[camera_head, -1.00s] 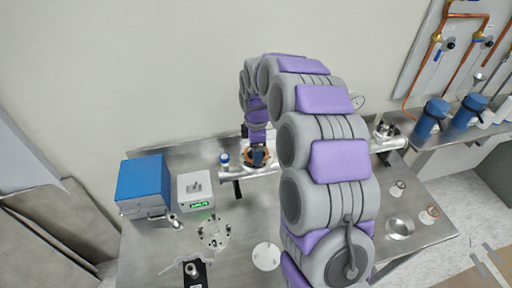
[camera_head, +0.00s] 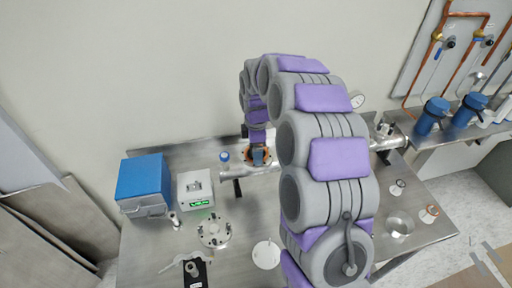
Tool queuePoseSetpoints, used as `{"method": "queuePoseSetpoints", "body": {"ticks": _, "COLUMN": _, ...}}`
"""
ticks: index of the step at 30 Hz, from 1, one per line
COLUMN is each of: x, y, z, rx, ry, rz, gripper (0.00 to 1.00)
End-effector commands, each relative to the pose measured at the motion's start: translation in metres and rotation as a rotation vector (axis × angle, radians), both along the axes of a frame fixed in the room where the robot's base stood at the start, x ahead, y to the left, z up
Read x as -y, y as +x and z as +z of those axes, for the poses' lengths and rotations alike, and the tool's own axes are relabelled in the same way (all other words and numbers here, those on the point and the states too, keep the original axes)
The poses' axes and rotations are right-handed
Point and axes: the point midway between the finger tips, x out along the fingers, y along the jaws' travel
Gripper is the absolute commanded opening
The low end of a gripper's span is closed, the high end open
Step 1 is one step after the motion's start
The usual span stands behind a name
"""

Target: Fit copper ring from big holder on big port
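My gripper (camera_head: 258,155) points down at the big port (camera_head: 248,166), an upright opening on the metal pipe at the back of the table. A copper-coloured ring shape (camera_head: 268,158) shows around my fingertips at the port's top. I cannot tell whether it is loose, held or seated. My fingers are too small and partly hidden to show whether they are open or shut. At the table's right end stand two small holders. The front one (camera_head: 429,214) has a copper-coloured top and looks like the big holder; the other holder (camera_head: 397,187) is behind it.
A blue box (camera_head: 142,180) and a white device (camera_head: 195,188) stand at the left. A flange with bolts (camera_head: 214,233), a white disc (camera_head: 266,254) and a round dish (camera_head: 400,227) lie on the table (camera_head: 240,268). My arm hides the table's middle right.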

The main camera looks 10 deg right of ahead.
Motion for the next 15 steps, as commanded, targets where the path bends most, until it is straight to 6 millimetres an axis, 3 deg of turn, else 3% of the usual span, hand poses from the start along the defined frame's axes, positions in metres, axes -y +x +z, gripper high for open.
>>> {"method": "queuePoseSetpoints", "body": {"ticks": 13, "x": 0.0000, "y": 0.0000, "z": -0.0030, "rx": -0.004, "ry": 0.001, "rz": 0.000, "gripper": 0.58}}
{"method": "queuePoseSetpoints", "body": {"ticks": 14, "x": 0.0000, "y": -0.0001, "z": -0.0032, "rx": -0.004, "ry": 0.000, "rz": 0.000, "gripper": 0.81}}
{"method": "queuePoseSetpoints", "body": {"ticks": 15, "x": 0.0000, "y": -0.0001, "z": -0.0033, "rx": -0.005, "ry": 0.000, "rz": 0.000, "gripper": 0.85}}
